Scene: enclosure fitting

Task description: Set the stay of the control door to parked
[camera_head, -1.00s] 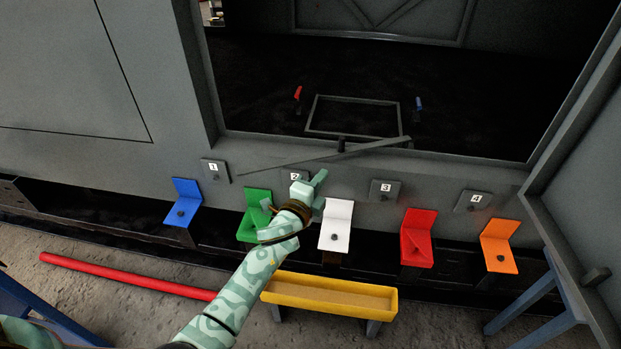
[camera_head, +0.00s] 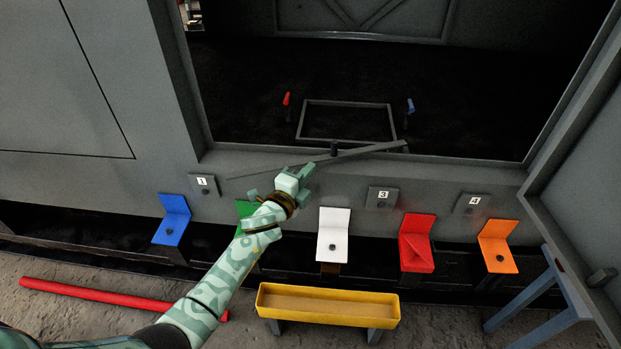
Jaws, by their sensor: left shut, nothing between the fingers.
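A long thin grey bar (camera_head: 370,152), which looks like the stay, lies slanted along the sill of the dark opening, its left end lower. A short dark peg (camera_head: 334,148) stands at its middle. My left gripper (camera_head: 306,172) is shut and empty, at the bar's near side, left of the peg; I cannot tell whether it touches the bar. It covers part of the bar and the plate between 1 and 3. A grey door panel (camera_head: 590,190) stands open at the right, with a dark knob (camera_head: 602,277). My right gripper is out of view.
Number plates 1 (camera_head: 204,185), 3 (camera_head: 381,198) and 4 (camera_head: 471,205) sit below the opening. Blue (camera_head: 173,220), green, white (camera_head: 333,228), red (camera_head: 417,235) and orange (camera_head: 498,240) brackets stand below. A yellow tray (camera_head: 328,313) and red rod (camera_head: 95,293) lie nearer.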

